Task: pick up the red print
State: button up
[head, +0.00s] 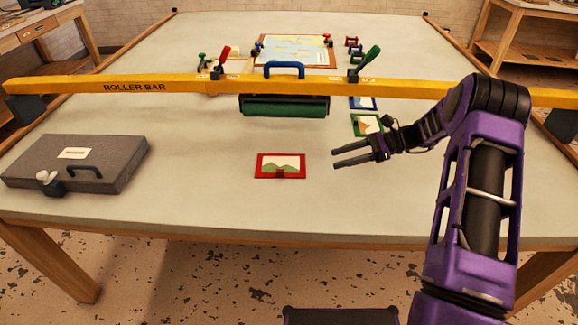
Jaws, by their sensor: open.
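The red print (267,167) lies flat on the table, near the middle of its front part. It has a red border and a pale picture with green shapes, and a small dark red piece shows at its front edge. My gripper (334,157) is to the right of the red print and apart from it. Its two fingers point left, are open and hold nothing. How high it is above the table I cannot tell.
The yellow roller bar (180,84) spans the table behind the print, with a green roller (285,106) under it. A grey case (75,163) lies at left. A green-bordered print (367,124) and blue-bordered print (362,103) lie beyond my gripper. Bare table (200,180) surrounds the red print.

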send_near(285, 176)
jog(key=a, duration=0.4)
jog(key=shift+s+a+f, duration=0.1)
jog(key=shift+s, duration=0.05)
jog(key=shift+r+x, duration=0.15)
jog(key=shift+x, duration=1.15)
jog(key=shift+r+x, duration=0.15)
jog(key=shift+x, duration=1.15)
jog(key=shift+w+a, duration=0.1)
jog(key=shift+w, duration=0.1)
grip_shut()
